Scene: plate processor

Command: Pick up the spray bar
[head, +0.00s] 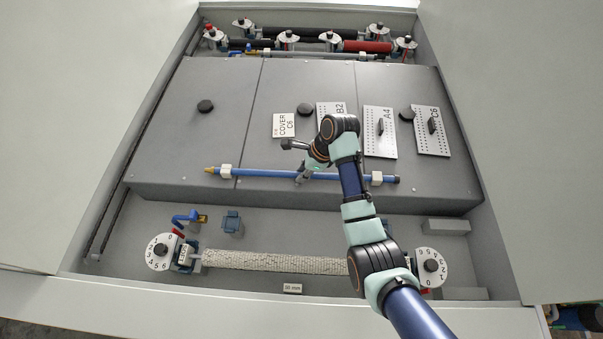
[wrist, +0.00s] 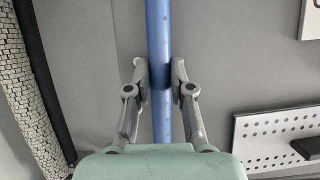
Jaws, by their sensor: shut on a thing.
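The spray bar (head: 270,173) is a long blue tube with a brass tip at its left end. It lies across the front of the grey deck in the head view, passing through a white clip (head: 225,170) near its left end and another white clip (head: 377,178) near its right end. It also runs from top to bottom in the wrist view (wrist: 158,30). My gripper (head: 303,176) is at about the middle of the bar. In the wrist view my gripper (wrist: 160,76) has one finger on each side of the bar, closed on a dark band there.
A textured pale roller (head: 275,262) with numbered dials (head: 160,252) lies in front of the deck. Perforated plates A4 (head: 380,143) and C6 (head: 432,143) and a COVER C6 label (head: 284,125) are behind the bar. Black knobs (head: 205,106) stand on the deck.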

